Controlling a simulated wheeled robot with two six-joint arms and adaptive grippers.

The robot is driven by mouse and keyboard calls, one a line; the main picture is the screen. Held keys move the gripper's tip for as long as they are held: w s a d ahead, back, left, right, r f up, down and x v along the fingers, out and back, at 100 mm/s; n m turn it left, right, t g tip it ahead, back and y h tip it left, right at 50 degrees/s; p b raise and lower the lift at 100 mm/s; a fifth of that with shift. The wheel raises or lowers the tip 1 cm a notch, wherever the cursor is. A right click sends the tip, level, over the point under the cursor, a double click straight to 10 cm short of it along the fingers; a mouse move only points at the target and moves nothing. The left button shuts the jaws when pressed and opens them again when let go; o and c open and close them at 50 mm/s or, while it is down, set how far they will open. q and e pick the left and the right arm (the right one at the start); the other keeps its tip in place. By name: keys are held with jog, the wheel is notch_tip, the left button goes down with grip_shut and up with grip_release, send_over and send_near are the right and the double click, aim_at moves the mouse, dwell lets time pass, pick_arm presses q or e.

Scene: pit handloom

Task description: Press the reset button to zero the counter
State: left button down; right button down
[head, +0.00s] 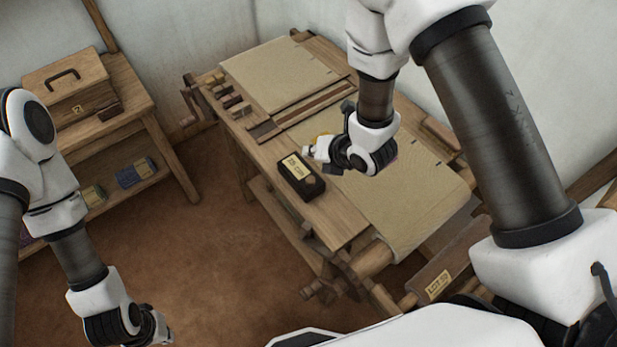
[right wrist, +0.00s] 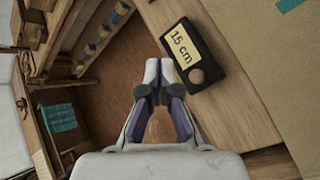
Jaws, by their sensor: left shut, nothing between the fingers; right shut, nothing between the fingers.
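The counter (head: 301,190) is a small black box on the loom's wooden side board. It also shows in the right wrist view (right wrist: 207,48), where its cream label reads "15 cm". A round brown button (right wrist: 196,76) sits on its top face beside the label. My right gripper (head: 308,152) is shut and empty, just beyond the counter in the head view. In the right wrist view its closed fingertips (right wrist: 159,68) appear left of the counter, apart from the button in the picture. My left gripper (head: 165,328) is shut and empty at the lower left, far from the counter.
The loom (head: 400,205) carries beige cloth beside the counter. Several small blocks lie at its far left end. A wooden side table (head: 135,95) holds a box with a handle (head: 65,85); spools lie on its lower shelf. Brown floor is clear between table and loom.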

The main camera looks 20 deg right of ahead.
aim_at(313, 180)
notch_tip(313, 180, down, 7)
jog(key=b, duration=0.4)
jog(key=shift+s+d+f+b, duration=0.15)
jog(key=shift+f+b, duration=0.05)
jog(key=shift+b, duration=0.15)
jog(key=shift+f, duration=0.15)
jog(key=shift+s, duration=0.1)
dwell(0.7)
jog(key=shift+f+b, duration=0.35)
jog(key=shift+b, duration=0.3)
